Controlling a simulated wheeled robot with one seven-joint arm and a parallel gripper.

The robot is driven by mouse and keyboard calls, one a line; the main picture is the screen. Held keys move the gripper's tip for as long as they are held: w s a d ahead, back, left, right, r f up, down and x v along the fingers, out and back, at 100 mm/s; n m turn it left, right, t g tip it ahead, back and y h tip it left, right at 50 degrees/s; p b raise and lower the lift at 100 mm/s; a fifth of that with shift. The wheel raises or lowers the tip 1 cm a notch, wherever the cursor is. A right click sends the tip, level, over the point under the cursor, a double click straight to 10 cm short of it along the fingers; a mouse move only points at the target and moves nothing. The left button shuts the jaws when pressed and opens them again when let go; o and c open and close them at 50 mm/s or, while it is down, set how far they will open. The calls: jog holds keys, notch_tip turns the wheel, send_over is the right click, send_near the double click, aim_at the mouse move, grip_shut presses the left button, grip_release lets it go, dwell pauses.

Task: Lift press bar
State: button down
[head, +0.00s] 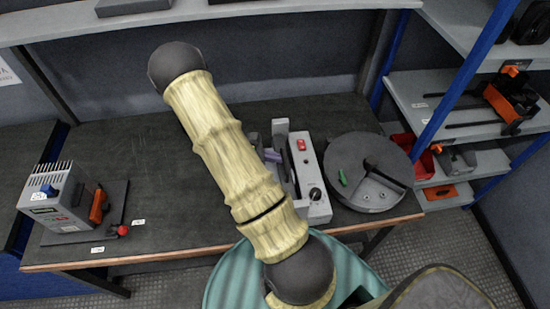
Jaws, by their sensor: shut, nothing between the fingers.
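A light grey bench device (317,208) stands right of centre on the dark workbench, with a red switch (301,144) and a black knob (315,193). A long narrow bar (292,168) runs along its left side and looks like the press bar; it seems to lie low, but its exact height is hard to tell. A small purplish piece (272,155) shows left of it. My pale yellow arm crosses in front and hides the device's left part. My gripper does not show, so its place relative to the bar cannot be seen.
A round dark grey plate (345,153) with a green piece (342,178) and a black-handled tool is right of the device. A grey boxed unit with an orange part (98,206) stands at the left. Shelving (440,90) fills the right. The bench's left middle (130,165) is clear.

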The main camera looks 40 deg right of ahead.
notch_tip(320, 180, up, 2)
jog(key=shift+r+p, duration=0.25)
jog(key=shift+p, duration=0.2)
jog(key=shift+w, duration=0.1)
jog(key=shift+w+a+r+p, duration=0.25)
jog(key=shift+a+r+p, duration=0.1)
jog(key=p+v, duration=0.4)
jog(key=v, duration=0.5)
jog(key=shift+f, duration=0.2)
